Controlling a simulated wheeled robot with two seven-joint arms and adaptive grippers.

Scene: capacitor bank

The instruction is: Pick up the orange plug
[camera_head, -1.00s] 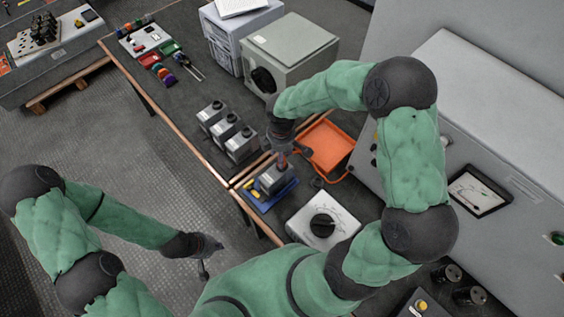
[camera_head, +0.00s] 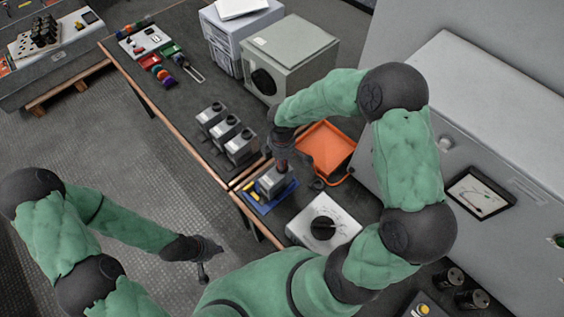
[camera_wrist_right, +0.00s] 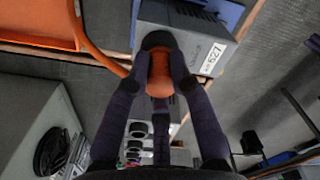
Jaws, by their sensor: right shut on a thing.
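The orange plug (camera_wrist_right: 160,78) is between the fingers of my right gripper (camera_wrist_right: 162,84) in the right wrist view. The gripper is shut on it. A dark round part adjoins the plug's far end, beside a grey box with a white label (camera_wrist_right: 185,35); I cannot tell whether plug and box touch. In the head view, my right gripper (camera_head: 284,165) is just above this grey box (camera_head: 271,183), on a blue tray (camera_head: 262,205), and the plug is largely hidden. My left gripper (camera_head: 211,262) is empty with its fingers spread, left of the bench.
An orange tray (camera_head: 325,147) with an orange cable lies right of my right gripper. A white dial box (camera_head: 322,222) stands in front. Several grey capacitor units (camera_head: 226,131) stand to the left. A big grey cabinet (camera_head: 500,130) bounds the right.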

